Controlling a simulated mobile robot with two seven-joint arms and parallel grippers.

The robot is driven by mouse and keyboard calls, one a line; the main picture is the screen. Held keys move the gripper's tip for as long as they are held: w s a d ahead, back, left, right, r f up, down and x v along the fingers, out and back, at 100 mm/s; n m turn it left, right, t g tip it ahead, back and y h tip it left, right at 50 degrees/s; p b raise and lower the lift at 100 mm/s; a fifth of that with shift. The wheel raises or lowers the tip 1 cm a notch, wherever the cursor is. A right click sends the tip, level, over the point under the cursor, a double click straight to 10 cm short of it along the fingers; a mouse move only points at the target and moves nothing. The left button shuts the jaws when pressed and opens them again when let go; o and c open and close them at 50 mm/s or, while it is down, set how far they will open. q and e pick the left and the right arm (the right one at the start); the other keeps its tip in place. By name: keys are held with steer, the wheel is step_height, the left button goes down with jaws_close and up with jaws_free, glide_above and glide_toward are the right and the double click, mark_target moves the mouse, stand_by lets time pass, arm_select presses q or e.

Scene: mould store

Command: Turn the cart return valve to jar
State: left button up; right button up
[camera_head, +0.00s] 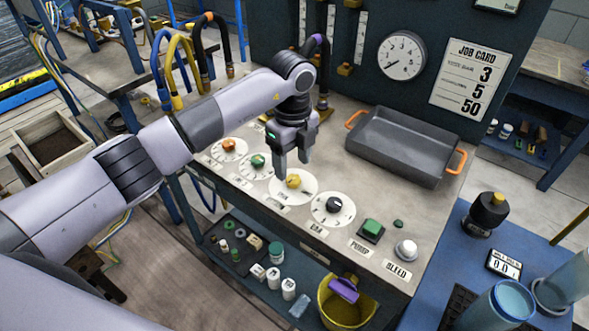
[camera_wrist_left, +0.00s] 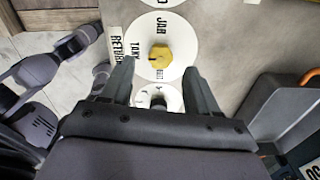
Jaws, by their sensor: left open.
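The return valve is a yellow knob (camera_head: 293,181) on a round white dial on the bench panel. In the left wrist view the yellow knob (camera_wrist_left: 159,56) sits on a dial (camera_wrist_left: 178,34) lettered JAR at the top and TANK at the left, with a RETURN label beside it. Which mark the knob points to I cannot tell. My left gripper (camera_head: 292,164) points down just above the knob, fingers apart and empty. In the left wrist view its fingertips (camera_wrist_left: 159,68) straddle the line to the knob; contact is not clear. My right gripper is not in view.
An orange knob (camera_head: 228,145) and a green knob (camera_head: 257,161) lie left of it, a black knob (camera_head: 333,204) right. Beyond are a green button (camera_head: 371,228) and a bleed knob (camera_head: 405,249). A grey tray (camera_head: 407,143) with orange handles stands behind; hoses hang at the upper left.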

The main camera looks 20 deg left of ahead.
mark_target(293, 178)
arm_select(q)
steer(key=shift+f, duration=2)
steer(key=c, duration=1)
steer(key=shift+c, duration=0.2)
